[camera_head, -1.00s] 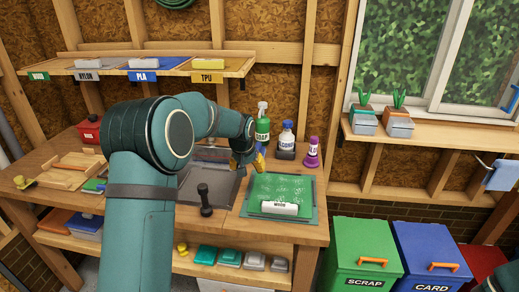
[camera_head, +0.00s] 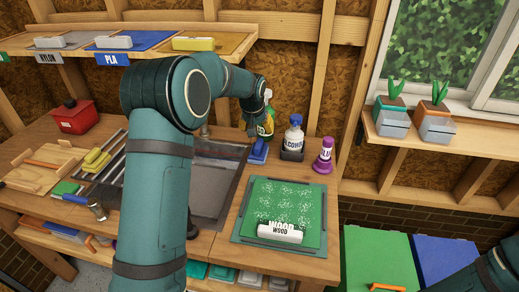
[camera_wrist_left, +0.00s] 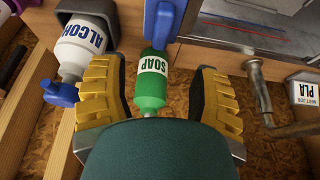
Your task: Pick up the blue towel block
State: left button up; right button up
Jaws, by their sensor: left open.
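A blue block (camera_head: 258,152) stands at the back of the bench, just in front of the green soap bottle (camera_head: 264,124). It may be the towel block; no label shows on it. In the left wrist view a blue block (camera_wrist_left: 163,22) shows at the top, beyond the fingertips. My left gripper (camera_head: 257,122) is open close behind the blue block, partly hidden by my arm. In the left wrist view its yellow fingers (camera_wrist_left: 162,92) lie either side of the soap bottle (camera_wrist_left: 151,82), with no clear contact. My right gripper is out of view.
A white alcohol bottle (camera_head: 293,138) and purple glue bottle (camera_head: 324,156) stand to the right of the blue block. A metal sink or tray (camera_head: 212,182) lies left, with a tap (camera_wrist_left: 262,90). A green mat (camera_head: 283,205) holds a WOOD block (camera_head: 281,231).

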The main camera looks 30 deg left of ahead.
aim_at(258, 144)
pick_arm(q)
jog(key=b+x, duration=0.1)
jog(key=x, duration=1)
jog(key=shift+a+f, duration=0.1)
jog(key=shift+f, duration=0.35)
jog(key=shift+s, duration=0.15)
grip_shut()
